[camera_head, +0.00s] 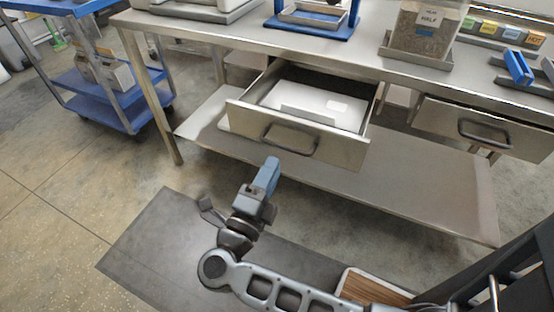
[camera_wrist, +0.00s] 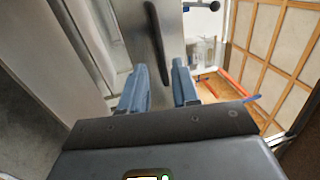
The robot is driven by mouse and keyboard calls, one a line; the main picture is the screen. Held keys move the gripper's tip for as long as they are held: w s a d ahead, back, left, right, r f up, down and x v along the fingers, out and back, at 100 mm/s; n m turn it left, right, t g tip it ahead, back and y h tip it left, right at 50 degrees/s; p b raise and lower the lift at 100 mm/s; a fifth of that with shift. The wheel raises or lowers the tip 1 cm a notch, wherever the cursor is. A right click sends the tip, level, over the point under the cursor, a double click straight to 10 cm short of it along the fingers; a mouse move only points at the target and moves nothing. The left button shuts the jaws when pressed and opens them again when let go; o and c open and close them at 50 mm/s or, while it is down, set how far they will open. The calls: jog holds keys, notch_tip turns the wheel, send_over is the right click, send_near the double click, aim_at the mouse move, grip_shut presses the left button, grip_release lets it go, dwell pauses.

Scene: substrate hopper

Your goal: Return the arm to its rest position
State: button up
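My gripper (camera_head: 268,172) is in front of and below the pulled-out drawer (camera_head: 352,148) in the head view, with its blue fingers pointing up toward the drawer front. It looks apart from the drawer handle (camera_head: 290,140). In the wrist view my gripper (camera_wrist: 158,82) has its two blue fingers spread with nothing held between them. The dark drawer handle (camera_wrist: 156,40) shows beyond the fingers, on the metal drawer front. My arm reaches in from the bottom of the head view, over the dark floor mat.
A steel workbench (camera_head: 330,50) with a lower shelf (camera_head: 420,190) stands ahead. The open drawer holds a flat white item (camera_head: 312,105). A second drawer (camera_head: 485,128) at right is shut. A blue cart (camera_head: 105,105) stands at left. A bin labelled HALF (camera_head: 424,30) sits on the bench.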

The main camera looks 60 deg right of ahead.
jog(key=shift+a+f, duration=0.1)
jog(key=shift+a, duration=0.2)
jog(key=shift+s, duration=0.15)
jog(key=s+a+r+n+t+y+p, duration=0.2)
jog(key=s+a+r+n+t+y, duration=0.35)
jog(key=n+t, duration=0.45)
jog(key=s+a+r+n+t+y+p, duration=0.3)
jog(key=s+a+r+n+t+y, duration=0.35)
jog(key=n, duration=0.65)
jog(key=s+r+n+g+y+p, duration=0.2)
jog(key=s+n+y, duration=0.6)
jog(key=n, duration=0.4)
jog(key=shift+s+a+r+g, duration=0.2)
jog(key=shift+r+g, duration=0.2)
jog(key=shift+g, duration=0.35)
